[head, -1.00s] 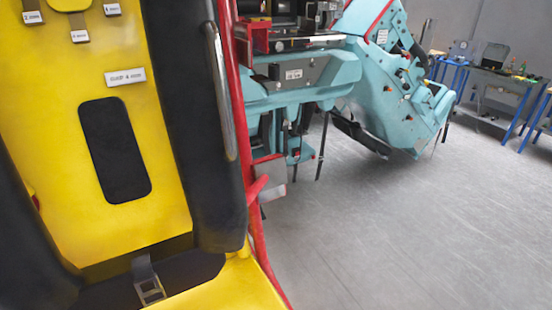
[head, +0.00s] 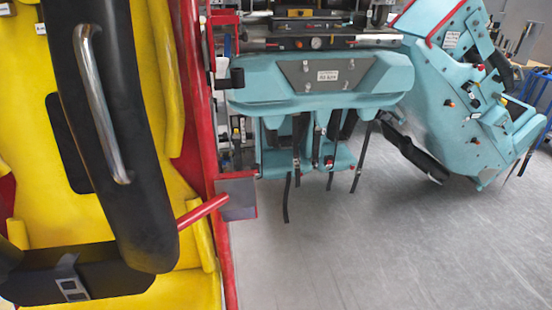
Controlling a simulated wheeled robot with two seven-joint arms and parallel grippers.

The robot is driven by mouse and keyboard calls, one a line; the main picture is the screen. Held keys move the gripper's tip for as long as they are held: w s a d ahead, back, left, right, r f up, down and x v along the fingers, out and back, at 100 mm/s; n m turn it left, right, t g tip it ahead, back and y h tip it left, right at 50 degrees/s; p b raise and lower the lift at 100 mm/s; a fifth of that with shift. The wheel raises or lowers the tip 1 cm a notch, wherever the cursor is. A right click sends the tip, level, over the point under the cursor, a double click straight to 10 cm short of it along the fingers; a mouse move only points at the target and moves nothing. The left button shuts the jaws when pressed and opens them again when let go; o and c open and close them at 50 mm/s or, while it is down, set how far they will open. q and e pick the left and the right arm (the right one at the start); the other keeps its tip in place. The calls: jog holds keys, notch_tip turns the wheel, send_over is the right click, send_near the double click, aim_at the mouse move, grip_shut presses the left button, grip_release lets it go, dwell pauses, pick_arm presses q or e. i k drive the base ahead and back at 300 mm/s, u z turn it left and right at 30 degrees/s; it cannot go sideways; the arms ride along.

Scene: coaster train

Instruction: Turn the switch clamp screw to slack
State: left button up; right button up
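I cannot make out the switch clamp screw in the head view. A small grey block (head: 238,198) sits at the red frame post, with a red bar (head: 203,211) running to it from the left; I cannot tell whether either belongs to the switch. Neither of my grippers shows in the head view.
A yellow seat (head: 110,225) with a black padded restraint (head: 110,120) and metal grab handle (head: 100,100) fills the left, close by. A teal coaster car (head: 300,92) stands beyond the red post (head: 193,90). A tilted teal seat unit (head: 460,95) is right. Grey floor (head: 380,250) is clear.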

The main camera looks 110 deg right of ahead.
aim_at(229, 168)
jog(key=z, duration=0.15)
jog(key=k, duration=2.05)
jog(key=z, duration=1.9)
jog(key=i, duration=0.9)
